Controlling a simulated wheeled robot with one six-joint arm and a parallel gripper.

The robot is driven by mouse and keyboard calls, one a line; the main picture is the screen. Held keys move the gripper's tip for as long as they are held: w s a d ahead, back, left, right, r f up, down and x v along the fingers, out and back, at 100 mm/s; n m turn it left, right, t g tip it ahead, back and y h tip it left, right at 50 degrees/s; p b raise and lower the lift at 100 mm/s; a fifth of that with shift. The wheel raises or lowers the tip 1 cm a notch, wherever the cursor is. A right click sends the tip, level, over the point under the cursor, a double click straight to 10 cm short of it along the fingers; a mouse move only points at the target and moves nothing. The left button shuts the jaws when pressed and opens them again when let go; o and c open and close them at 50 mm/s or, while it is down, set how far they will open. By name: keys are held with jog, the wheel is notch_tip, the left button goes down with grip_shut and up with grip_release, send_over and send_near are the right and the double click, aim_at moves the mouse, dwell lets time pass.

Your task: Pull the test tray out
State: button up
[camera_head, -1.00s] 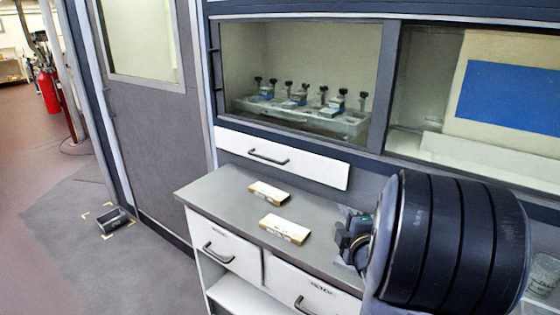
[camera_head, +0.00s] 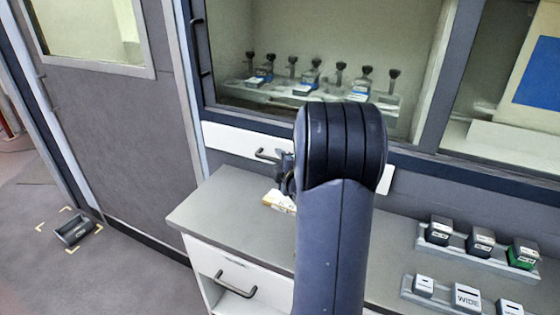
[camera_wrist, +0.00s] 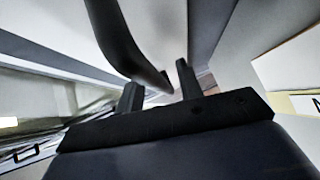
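A white drawer front (camera_head: 232,138) with a dark bar handle (camera_head: 265,155) sits below the window, flush with the wall. Behind the glass, a pale tray (camera_head: 240,92) holds several small clamped pieces with black knobs. My gripper (camera_head: 286,172) is by the handle, mostly hidden behind my arm, which also covers the middle of the drawer front. In the wrist view, my gripper (camera_wrist: 157,76) has its two fingers apart. A dark curved bar (camera_wrist: 125,42), apparently the handle, reaches down close to the gap between them. I cannot tell whether it touches a finger.
A grey counter (camera_head: 225,205) lies below, with a pale box (camera_head: 278,201) partly hidden by my arm. Racks of small blocks (camera_head: 480,243) stand at the right. A lower drawer with a handle (camera_head: 236,287) is under the counter. A dark bin (camera_head: 73,230) is on the floor.

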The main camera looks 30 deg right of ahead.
jog(key=shift+c, duration=0.4)
grip_shut()
